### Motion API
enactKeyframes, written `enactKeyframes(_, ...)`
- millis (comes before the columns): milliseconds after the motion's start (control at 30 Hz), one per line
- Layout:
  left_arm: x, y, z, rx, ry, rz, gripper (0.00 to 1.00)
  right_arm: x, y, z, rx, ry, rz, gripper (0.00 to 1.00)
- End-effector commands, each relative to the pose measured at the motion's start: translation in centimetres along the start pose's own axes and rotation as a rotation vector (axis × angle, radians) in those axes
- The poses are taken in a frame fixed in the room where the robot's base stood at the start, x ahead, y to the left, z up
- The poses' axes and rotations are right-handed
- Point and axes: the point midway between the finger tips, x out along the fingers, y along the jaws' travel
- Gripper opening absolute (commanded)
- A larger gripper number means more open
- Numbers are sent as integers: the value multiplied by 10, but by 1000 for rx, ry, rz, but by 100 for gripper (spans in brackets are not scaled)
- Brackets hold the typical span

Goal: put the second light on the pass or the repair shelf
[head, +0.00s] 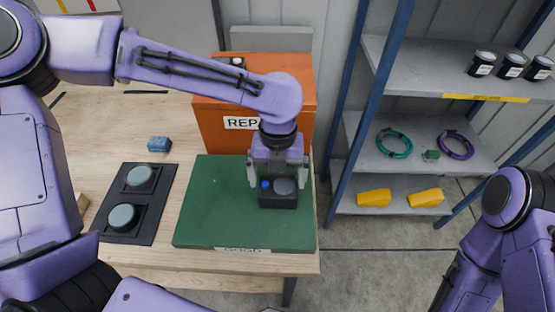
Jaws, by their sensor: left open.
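An orange box (295,130) with a label starting "REP" stands behind the mat, partly hidden by my left arm. A dark object (231,61) lies on top of the box. The mat's front label is too small to read surely. My right gripper is out of view.
A black panel (155,204) with two grey round domes lies left of the mat. A blue block (159,144) lies behind it. A blue-framed rack (410,125) at the right holds jars, cable coils and yellow pieces. The mat's left part is clear.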

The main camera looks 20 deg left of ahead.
Motion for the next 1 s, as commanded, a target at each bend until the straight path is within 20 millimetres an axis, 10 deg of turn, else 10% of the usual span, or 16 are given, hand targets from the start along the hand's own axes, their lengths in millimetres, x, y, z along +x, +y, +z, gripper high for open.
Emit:
enactKeyframes(333, -73, 0, 0, -1, -2, -1, 100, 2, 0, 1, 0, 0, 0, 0)
enactKeyframes(1000, -79, 0, 0, 1, 0, 0, 100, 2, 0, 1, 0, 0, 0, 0)
